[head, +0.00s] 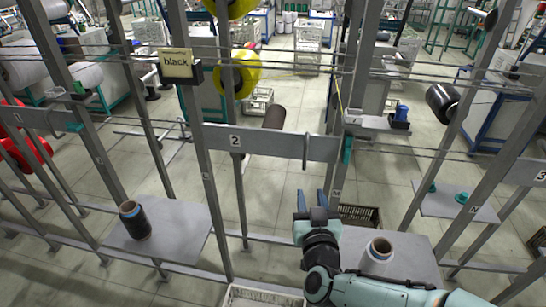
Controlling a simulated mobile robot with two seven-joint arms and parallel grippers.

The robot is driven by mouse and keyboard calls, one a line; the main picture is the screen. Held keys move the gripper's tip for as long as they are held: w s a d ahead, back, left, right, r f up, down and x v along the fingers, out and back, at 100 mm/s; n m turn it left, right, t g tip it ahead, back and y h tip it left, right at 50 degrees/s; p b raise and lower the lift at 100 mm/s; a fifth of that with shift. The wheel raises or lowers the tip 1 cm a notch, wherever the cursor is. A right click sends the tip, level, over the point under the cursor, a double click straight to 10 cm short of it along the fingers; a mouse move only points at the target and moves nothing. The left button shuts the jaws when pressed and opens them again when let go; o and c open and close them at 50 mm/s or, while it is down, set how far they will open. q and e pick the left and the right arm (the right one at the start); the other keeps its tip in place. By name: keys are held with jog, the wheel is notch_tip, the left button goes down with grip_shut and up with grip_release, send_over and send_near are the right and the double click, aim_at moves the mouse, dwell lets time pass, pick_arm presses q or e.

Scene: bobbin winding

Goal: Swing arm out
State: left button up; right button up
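A grey crossbar marked 2 (265,142) spans the middle of the rack. A dark brown bobbin or roller (273,117) shows just behind and above it. A thin upright bar (306,150) stands at the crossbar's right part, and a small teal piece (347,150) sits at its right end. I cannot tell which part is the swing arm. My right gripper (311,197) is below the crossbar's right part, its two blue fingers apart, with nothing seen between them. It appears apart from the crossbar. My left gripper is out of view.
A dark-wound cone (135,222) stands on the left grey shelf (180,225). Slanted grey posts (205,165) and thin horizontal rods are close obstacles. A white crate (262,296) sits at the bottom.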

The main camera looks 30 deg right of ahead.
aim_at(305, 157)
jog(key=x, duration=0.4)
jog(key=r+p+x, duration=0.1)
jog(key=x, duration=0.8)
jog(key=shift+d+r+p, duration=0.25)
jog(key=shift+r+p, duration=0.05)
grip_shut()
